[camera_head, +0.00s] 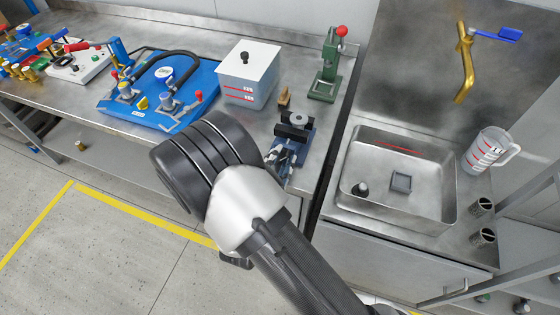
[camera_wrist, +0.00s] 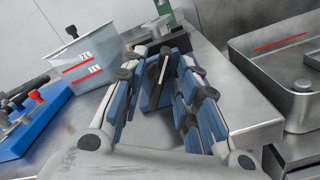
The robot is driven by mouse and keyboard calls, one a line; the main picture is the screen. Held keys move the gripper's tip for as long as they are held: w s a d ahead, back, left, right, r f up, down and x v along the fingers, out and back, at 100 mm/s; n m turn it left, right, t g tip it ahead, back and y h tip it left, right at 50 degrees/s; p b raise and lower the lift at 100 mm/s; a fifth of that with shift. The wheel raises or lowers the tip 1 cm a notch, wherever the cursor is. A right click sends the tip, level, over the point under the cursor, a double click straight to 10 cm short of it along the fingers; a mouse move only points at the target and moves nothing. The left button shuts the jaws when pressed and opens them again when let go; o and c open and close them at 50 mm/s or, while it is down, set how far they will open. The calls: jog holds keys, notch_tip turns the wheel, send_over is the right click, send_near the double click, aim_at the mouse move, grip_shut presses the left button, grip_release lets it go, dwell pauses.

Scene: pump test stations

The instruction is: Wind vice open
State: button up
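The vice (camera_head: 296,131) stands near the front right edge of the steel bench, with dark jaws, a blue body and a grey round part between or on its jaws. My gripper (camera_head: 281,155) is at its front side. In the wrist view my gripper (camera_wrist: 160,85) has its two blue-padded fingers spread apart. My wrist and fingers hide the vice's front end.
A lidded clear tank (camera_head: 246,86) and a blue pump board (camera_head: 150,112) stand to the left. A green press (camera_head: 326,72) with a red knob is behind the vice. A small wooden-coloured piece (camera_head: 284,97) is close by. A sink (camera_head: 350,200) lies to the right, beyond a gap.

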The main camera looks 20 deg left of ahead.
jog(key=shift+c, duration=0.4)
grip_shut()
dwell(0.4)
